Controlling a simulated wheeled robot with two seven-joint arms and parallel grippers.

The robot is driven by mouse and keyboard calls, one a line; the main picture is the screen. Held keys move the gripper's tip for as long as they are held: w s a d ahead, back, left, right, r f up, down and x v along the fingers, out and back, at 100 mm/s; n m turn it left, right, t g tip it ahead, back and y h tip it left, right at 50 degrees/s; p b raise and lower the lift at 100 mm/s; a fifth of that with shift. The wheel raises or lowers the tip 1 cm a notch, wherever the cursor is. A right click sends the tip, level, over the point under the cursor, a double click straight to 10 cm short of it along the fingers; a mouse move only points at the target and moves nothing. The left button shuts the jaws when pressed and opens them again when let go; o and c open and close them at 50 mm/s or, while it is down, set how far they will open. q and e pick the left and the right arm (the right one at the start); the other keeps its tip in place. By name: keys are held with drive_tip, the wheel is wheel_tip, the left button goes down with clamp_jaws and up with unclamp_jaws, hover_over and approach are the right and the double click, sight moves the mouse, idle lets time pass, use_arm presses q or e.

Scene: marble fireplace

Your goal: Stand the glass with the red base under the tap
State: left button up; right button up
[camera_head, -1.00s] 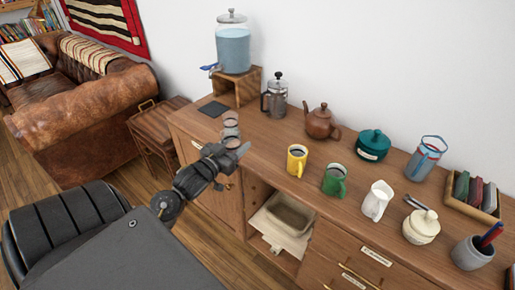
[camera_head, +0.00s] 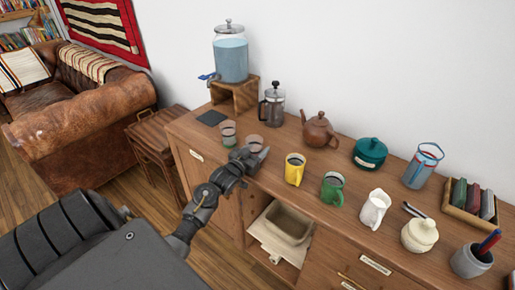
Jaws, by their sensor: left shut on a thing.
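My left gripper (camera_head: 256,158) is at the front of the cabinet top, shut on a clear, pink-tinted glass (camera_head: 254,142). The gripper hides the lower part of this glass, so I cannot tell its base colour. Another glass (camera_head: 228,134) stands to its left, with a greenish lower part. The blue tap (camera_head: 207,77) sticks out to the left from the water dispenser (camera_head: 231,55), which stands on a wooden stand (camera_head: 247,97). A dark square mat (camera_head: 211,118) lies on the top below the tap. My right gripper is not in view.
A French press (camera_head: 272,104), teapot (camera_head: 318,130) and green pot (camera_head: 370,151) stand along the back. The cabinet top (camera_head: 190,124) is clear left of the mat.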

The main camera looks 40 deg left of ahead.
use_arm(q)
drive_tip(key=shift+w, duration=0.25)
drive_tip(key=shift+a, duration=0.1)
drive_tip(key=shift+f, duration=0.1)
drive_tip(key=o, duration=1.1)
drive_tip(key=shift+s, duration=0.1)
drive_tip(key=shift+f, duration=0.1)
